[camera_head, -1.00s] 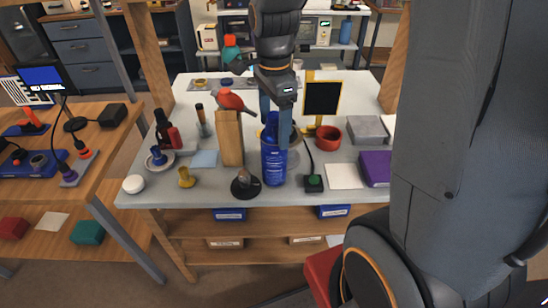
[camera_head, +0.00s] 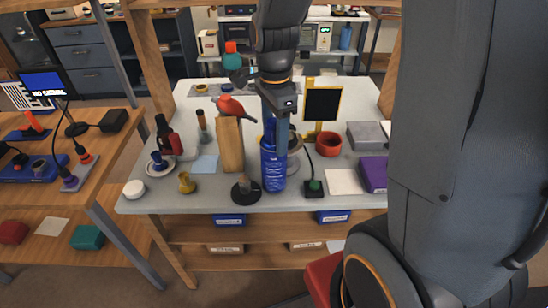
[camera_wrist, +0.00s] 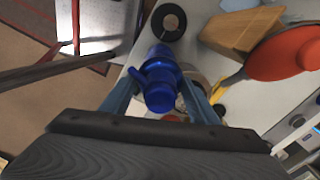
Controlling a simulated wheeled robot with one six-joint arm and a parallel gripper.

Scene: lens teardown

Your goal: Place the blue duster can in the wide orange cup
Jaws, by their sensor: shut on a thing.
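The blue duster can (camera_head: 273,172) stands upright near the front edge of the grey table, and its blue nozzle top (camera_wrist: 160,92) fills the middle of the wrist view. My gripper (camera_head: 274,142) points down from above, with its fingers on both sides of the can's upper part, shut on it. Its fingers also show in the wrist view (camera_wrist: 160,88). The can's base appears to be at table level. The wide orange cup (camera_head: 328,140), reddish in the head view, stands behind and to the right of the can, apart from it.
A round black base (camera_head: 245,193) is close at front left. A black switch box (camera_head: 313,188) lies right. A black panel (camera_head: 322,103) stands behind the cup.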

